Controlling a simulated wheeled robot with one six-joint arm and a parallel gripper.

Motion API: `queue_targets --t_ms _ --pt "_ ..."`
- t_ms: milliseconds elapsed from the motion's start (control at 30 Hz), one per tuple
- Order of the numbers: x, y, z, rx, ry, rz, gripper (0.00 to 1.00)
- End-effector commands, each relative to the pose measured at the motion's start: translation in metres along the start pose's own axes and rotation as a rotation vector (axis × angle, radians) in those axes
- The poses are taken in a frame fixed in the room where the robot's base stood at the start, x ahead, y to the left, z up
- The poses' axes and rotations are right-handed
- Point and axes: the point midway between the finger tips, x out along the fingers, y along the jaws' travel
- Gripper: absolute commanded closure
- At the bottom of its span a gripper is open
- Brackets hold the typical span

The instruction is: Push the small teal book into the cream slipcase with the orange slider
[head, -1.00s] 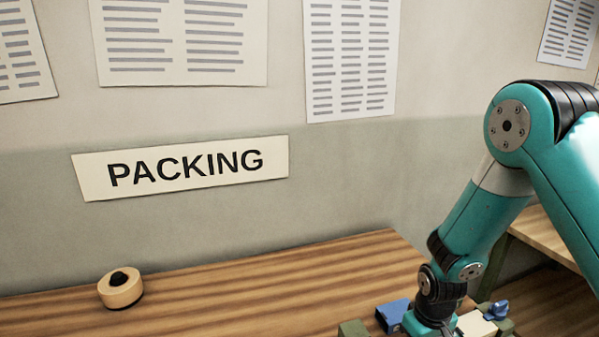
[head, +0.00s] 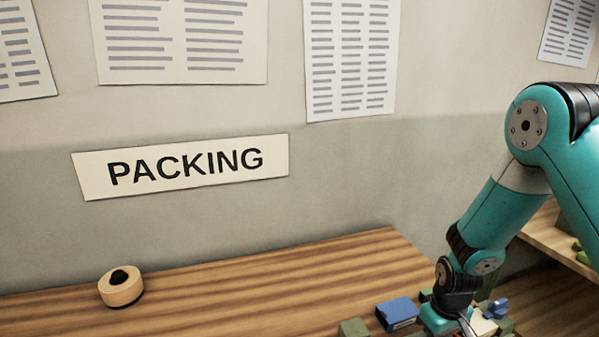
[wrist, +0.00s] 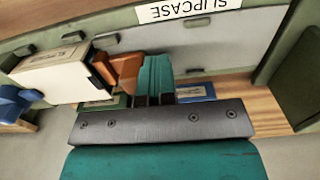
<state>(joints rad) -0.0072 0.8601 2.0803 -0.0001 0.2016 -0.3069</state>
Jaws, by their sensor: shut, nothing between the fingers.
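The cream slipcase (wrist: 62,74) lies at the left in the wrist view, and a part of it (head: 483,324) shows beside my arm in the head view. The orange slider (wrist: 122,70) is just right of the slipcase. In the head view my arm hides the slider and teal book.
A blue book (head: 397,313) lies left of my gripper, with a green block (head: 353,328) farther left. A blue knob (head: 497,308) is beside the slipcase. A round wooden piece (head: 121,288) stands at the far left. The table (head: 250,295) between is clear.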

Motion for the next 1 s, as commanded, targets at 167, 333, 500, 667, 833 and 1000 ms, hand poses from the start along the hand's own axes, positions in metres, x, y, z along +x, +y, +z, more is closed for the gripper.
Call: queue_targets --t_ms 167,333,500,667,833,1000 --pt "0.000 -0.002 0.000 -0.001 0.001 0.001 1.00" --pt "0.000 -0.009 0.000 -0.001 0.000 0.001 1.00" --pt "-0.001 -0.013 0.000 0.000 0.001 0.001 1.00" --pt "-0.011 -0.012 0.000 0.000 0.001 0.000 1.00" --pt "-0.026 -0.012 0.000 0.000 0.000 0.000 1.00" --pt "-0.041 -0.012 0.000 0.000 0.001 0.000 1.00"
